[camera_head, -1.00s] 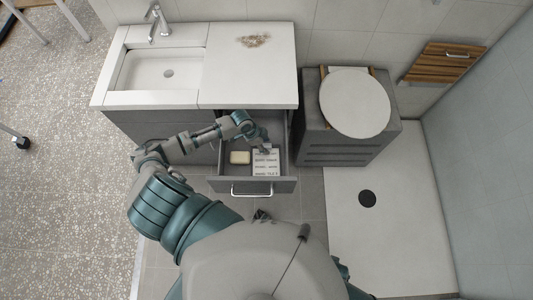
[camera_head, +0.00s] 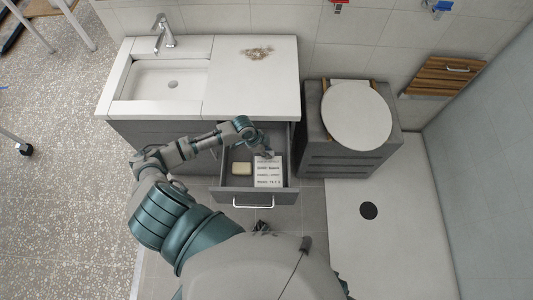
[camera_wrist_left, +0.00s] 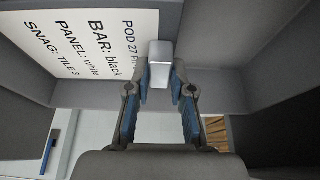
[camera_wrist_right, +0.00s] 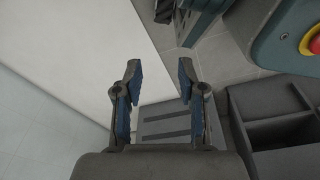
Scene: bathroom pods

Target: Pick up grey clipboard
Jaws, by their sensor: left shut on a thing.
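The clipboard (camera_head: 268,174), with a white sheet of printed black text, lies in the open grey drawer (camera_head: 225,197) under the sink counter. Its sheet fills the upper left of the left wrist view (camera_wrist_left: 75,40), with a pale grey clip (camera_wrist_left: 160,58) at its edge. My left gripper (camera_wrist_left: 161,80) is shut on the clip; in the head view it reaches into the drawer from above, at the clipboard's far edge. My right gripper (camera_wrist_right: 159,75) is open and empty in the right wrist view, away from the clipboard.
A cream block like soap (camera_head: 242,168) lies left of the clipboard in the drawer. The drawer walls and bar handle (camera_head: 257,205) stand close around. The counter (camera_head: 280,85) is above, and a grey cabinet with a round white lid (camera_head: 357,115) stands right.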

